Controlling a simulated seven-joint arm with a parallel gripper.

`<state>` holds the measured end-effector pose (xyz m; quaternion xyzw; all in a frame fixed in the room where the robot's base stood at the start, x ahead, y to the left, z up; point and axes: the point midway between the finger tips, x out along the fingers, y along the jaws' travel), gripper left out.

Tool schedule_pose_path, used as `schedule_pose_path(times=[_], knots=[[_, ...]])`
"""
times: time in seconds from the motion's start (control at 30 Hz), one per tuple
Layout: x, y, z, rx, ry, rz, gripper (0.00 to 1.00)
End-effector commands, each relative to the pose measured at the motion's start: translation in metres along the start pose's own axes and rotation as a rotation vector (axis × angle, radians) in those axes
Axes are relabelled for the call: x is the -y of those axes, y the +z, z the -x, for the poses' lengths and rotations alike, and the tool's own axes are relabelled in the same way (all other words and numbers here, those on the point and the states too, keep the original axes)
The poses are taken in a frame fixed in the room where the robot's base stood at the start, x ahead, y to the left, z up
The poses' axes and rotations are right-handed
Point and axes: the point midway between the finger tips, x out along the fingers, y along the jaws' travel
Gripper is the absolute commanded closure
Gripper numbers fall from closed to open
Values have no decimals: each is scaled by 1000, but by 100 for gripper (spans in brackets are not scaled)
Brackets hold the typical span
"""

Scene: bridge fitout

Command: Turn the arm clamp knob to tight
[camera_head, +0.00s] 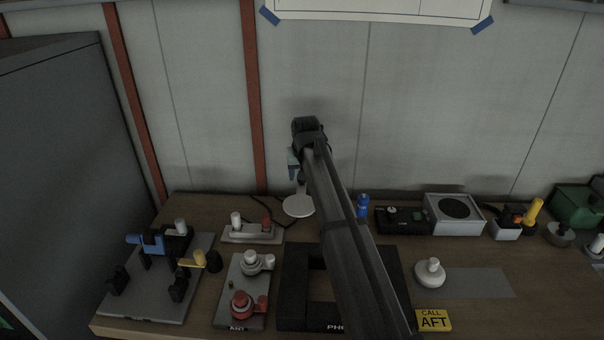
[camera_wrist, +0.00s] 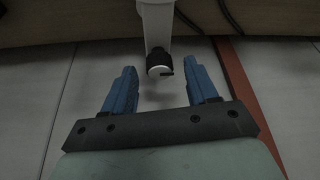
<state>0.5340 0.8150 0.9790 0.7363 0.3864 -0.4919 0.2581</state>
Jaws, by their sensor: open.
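The clamp knob (camera_wrist: 158,66) shows in the wrist view as a small black knob with a pale end face and a dark mark at its edge. It sits at the end of a white lamp-like arm (camera_wrist: 157,22). My gripper (camera_wrist: 161,80) is open, with one blue finger on each side of the knob and a visible gap to both. Whether the fingertips reach the knob in depth is hard to tell. In the head view my gripper (camera_head: 293,165) hangs above the white round base (camera_head: 298,206); the knob is hidden there by my arm.
The wooden bench (camera_head: 200,210) carries a plate with clamps and levers (camera_head: 150,290) at left, a panel with white and red knobs (camera_head: 242,290), a black frame (camera_head: 292,290), a blue bottle (camera_head: 362,206) and a speaker box (camera_head: 455,213). The wall stands close behind.

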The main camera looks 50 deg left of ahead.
Motion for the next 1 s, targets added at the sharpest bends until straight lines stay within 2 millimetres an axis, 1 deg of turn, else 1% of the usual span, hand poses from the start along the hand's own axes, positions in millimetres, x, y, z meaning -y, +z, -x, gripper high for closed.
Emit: schedule_pose_path(times=[0.17,0.5,0.7,0.83,1.0], knots=[[0,0,17,-1,0,0,42],[0,0,83,-2,0,0,42],[0,0,115,-2,0,0,42],[0,0,128,0,0,0,42],[0,0,136,0,0,0,42]])
